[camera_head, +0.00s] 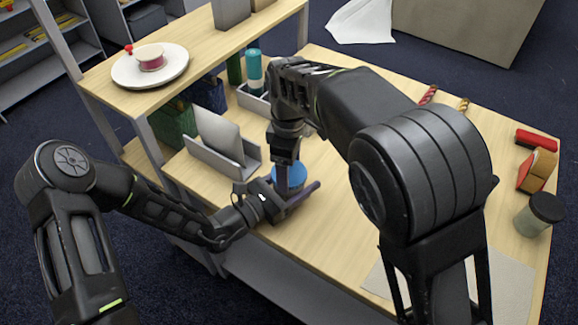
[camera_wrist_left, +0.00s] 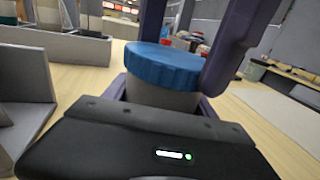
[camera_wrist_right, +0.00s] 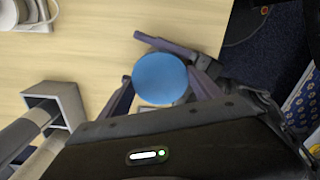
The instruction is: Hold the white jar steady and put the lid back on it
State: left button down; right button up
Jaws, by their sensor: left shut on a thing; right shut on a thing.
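The white jar (camera_wrist_left: 160,96) stands upright on the table and looks greyish in the left wrist view. My left gripper (camera_head: 297,191) is shut around its body from the side. The blue lid (camera_wrist_left: 165,64) sits level at the jar's mouth with no clear gap; whether it is fully seated I cannot tell. The lid also shows in the head view (camera_head: 290,176) and from above in the right wrist view (camera_wrist_right: 160,79). My right gripper (camera_head: 288,172) points down from above, shut on the lid with a finger on either side. The jar is mostly hidden in the head view.
A grey holder (camera_head: 222,160) with an upright panel stands left of the jar. A grey tray (camera_head: 253,104) with a teal bottle (camera_head: 254,72) is behind. A dark-lidded cup (camera_head: 537,216) and a red item (camera_head: 537,139) lie far right. Table around the jar's right is clear.

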jog(key=m, duration=1.4)
jog(key=o, duration=1.5)
jog(key=shift+o, duration=0.2)
jog(key=shift+r, duration=2.25)
jog(key=shift+c, duration=0.3)
